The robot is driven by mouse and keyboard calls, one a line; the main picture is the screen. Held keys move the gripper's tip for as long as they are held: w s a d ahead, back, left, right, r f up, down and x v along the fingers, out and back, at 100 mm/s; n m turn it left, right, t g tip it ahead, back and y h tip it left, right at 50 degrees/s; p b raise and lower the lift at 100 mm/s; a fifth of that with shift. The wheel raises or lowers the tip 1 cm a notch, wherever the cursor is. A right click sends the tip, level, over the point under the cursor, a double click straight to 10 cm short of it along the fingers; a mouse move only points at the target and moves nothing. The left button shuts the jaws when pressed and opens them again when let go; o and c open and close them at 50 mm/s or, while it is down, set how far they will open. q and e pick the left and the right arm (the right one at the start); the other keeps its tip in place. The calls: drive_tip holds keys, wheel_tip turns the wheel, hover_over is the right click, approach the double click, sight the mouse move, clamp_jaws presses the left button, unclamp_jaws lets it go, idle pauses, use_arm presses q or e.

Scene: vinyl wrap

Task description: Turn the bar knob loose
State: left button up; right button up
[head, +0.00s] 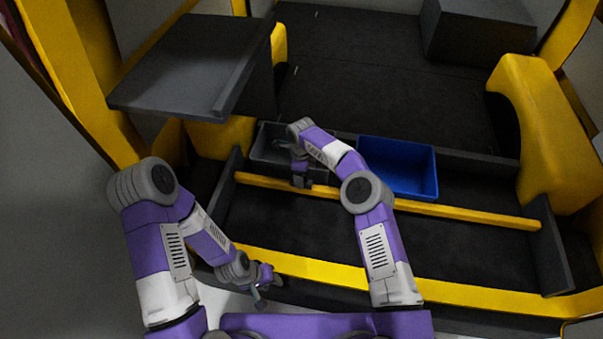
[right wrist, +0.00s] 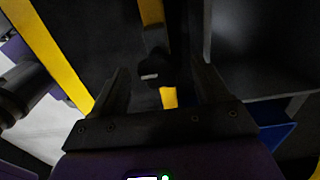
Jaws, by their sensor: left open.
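The bar knob (right wrist: 152,70) is a small dark knob with a light mark, on the yellow bar (head: 440,209). In the right wrist view it sits between and beyond the fingertips of my right gripper (right wrist: 162,82), which is open, with a gap on each side. In the head view my right gripper (head: 301,178) is over the bar's left part; I cannot tell the knob from the gripper there. My left gripper (head: 262,284) is open and empty, low near the front yellow edge, far from the knob.
A grey bin (head: 262,150) and a blue bin (head: 412,194) stand behind the bar. A dark raised shelf (head: 190,62) is at the upper left, and a dark box (head: 480,30) at the back right. The dark floor (head: 400,80) behind the bins is clear.

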drive_tip(key=c, duration=1)
